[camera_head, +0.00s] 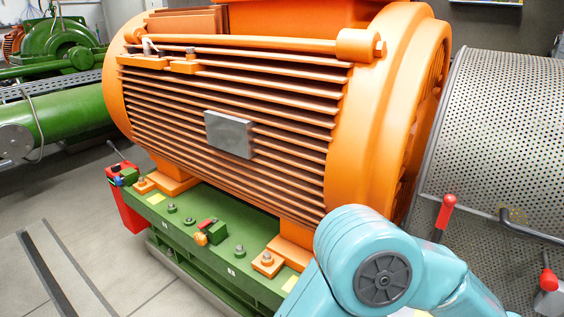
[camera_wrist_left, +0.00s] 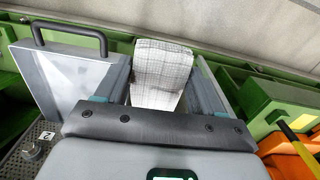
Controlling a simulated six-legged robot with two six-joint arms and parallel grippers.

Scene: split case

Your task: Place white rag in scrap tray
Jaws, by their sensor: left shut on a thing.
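A white rag (camera_wrist_left: 158,75) with a faint grey grid shows in the left wrist view, between the fingers of my left gripper (camera_wrist_left: 163,88). The gripper is shut on it, and the rag stands up past the fingertips. The lower part of the rag is hidden by the gripper body. I cannot make out a scrap tray for certain in either view. My left gripper does not show in the head view, and my right gripper is in neither view.
A grey flat-faced box (camera_wrist_left: 62,80) with a black handle is left of the gripper; green structures (camera_wrist_left: 282,103) lie right. The head view shows a large orange motor (camera_head: 230,100) on a green base (camera_head: 205,240), a red box (camera_head: 128,205) and a perforated guard (camera_head: 500,130).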

